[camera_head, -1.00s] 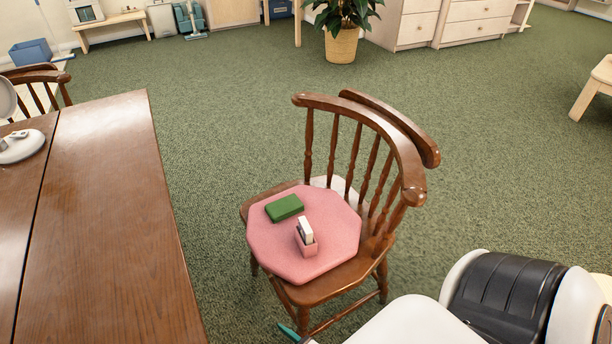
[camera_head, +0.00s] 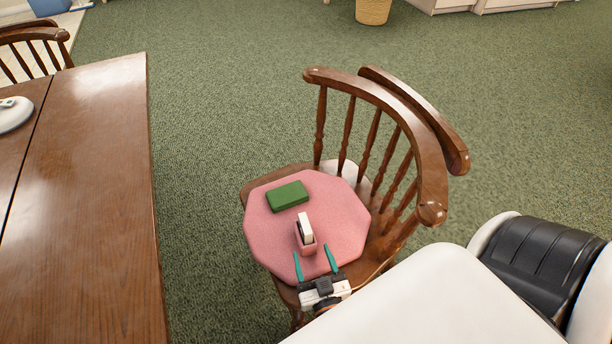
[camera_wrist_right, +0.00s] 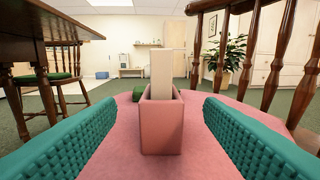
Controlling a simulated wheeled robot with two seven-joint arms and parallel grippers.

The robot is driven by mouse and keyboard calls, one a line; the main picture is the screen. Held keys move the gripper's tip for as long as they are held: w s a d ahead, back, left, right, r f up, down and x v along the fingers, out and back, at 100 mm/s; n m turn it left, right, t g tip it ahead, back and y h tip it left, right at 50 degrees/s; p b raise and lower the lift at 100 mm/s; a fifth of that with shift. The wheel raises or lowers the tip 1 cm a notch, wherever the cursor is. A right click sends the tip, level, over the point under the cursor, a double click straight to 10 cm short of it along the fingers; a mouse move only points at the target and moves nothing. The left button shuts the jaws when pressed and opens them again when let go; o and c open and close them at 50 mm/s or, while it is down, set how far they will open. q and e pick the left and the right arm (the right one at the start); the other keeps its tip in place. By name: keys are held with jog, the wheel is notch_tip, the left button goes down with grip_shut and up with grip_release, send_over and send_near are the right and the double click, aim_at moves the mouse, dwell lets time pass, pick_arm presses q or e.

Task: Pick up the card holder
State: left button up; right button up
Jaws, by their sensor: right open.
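The card holder (camera_head: 306,243) is a small pink box with white cards (camera_head: 305,226) standing in it. It stands upright on a pink octagonal cushion (camera_head: 268,232) on a wooden chair. My right gripper (camera_head: 314,261) is open at the cushion's near edge, its teal fingers pointing at the holder. In the right wrist view the card holder (camera_wrist_right: 161,126) is straight ahead, centred between the open fingers and a little beyond them, with nothing gripped. My left gripper is not in view.
A green block (camera_head: 287,196) lies on the cushion behind the card holder. The chair's spindled back (camera_head: 385,120) rises on the right side. A wooden table (camera_head: 85,200) stands at the left, with green carpet (camera_head: 215,120) clear between it and the chair.

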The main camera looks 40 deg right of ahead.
aim_at(310, 248)
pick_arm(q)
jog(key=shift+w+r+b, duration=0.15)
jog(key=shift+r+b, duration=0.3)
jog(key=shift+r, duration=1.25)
pick_arm(e)
jog(key=shift+x, duration=3)
jog(key=shift+s+d+f, duration=0.1)
jog(key=shift+f, duration=0.05)
jog(key=c, duration=1.1)
